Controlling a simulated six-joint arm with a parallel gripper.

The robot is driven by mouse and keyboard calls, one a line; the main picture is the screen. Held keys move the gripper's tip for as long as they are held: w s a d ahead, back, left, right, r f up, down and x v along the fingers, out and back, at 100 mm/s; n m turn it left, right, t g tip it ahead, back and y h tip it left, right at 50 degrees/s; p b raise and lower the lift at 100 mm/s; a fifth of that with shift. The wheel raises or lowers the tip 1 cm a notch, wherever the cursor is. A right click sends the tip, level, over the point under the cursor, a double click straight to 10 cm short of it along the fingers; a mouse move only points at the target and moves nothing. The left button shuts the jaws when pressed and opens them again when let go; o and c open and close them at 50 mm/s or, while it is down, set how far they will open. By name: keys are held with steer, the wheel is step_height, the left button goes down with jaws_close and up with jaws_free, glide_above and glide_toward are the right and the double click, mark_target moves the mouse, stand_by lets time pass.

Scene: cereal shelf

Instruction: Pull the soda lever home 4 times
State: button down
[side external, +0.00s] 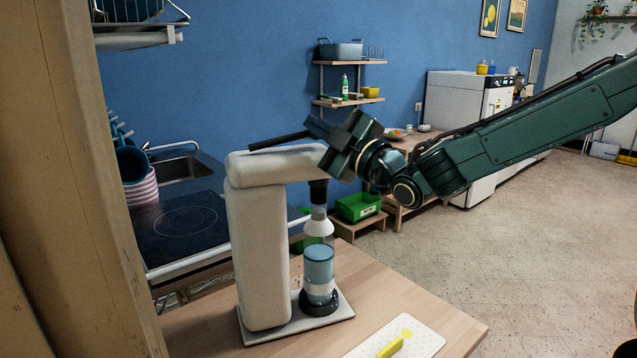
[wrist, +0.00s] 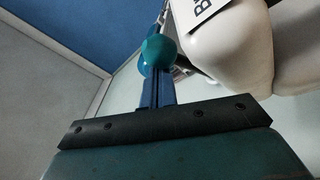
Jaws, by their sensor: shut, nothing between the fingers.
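The cream soda machine (side external: 257,245) stands on the wooden counter. A thin black lever (side external: 278,142) slopes up to the right above its head, towards my gripper (side external: 318,128). My gripper is shut and holds nothing, just above the right end of the head. Its fingers hide the lever's right end in the side view. In the wrist view, a teal ball (wrist: 160,54), apparently the lever's knob, shows just beyond the shut fingers (wrist: 156,88). Whether they touch cannot be told. The machine's pale head (wrist: 225,45) fills the upper right there. A bottle (side external: 319,226) hangs under the nozzle above a blue cylinder (side external: 319,264).
A white board (side external: 420,342) with a yellow-handled item (side external: 390,348) lies at the counter's front right. A tall wooden panel (side external: 85,180) stands at the left. Behind are a hob (side external: 185,222), a sink and a green crate (side external: 357,207). The air right of the machine, below my arm, is clear.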

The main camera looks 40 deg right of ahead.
steer(key=shift+d+f, duration=0.15)
steer(key=shift+f, duration=0.45)
steer(key=shift+a+r, duration=0.35)
steer(key=shift+r, duration=0.35)
steer(key=shift+a+r, duration=0.35)
steer(key=shift+r, duration=0.3)
steer(key=shift+a+r, duration=0.35)
steer(key=shift+r, duration=0.35)
steer(key=a+f+v, duration=0.1)
steer(key=v, duration=0.9)
steer(key=shift+w+a+f, duration=0.25)
steer(key=shift+a+f, duration=0.05)
steer(key=shift+a, duration=0.05)
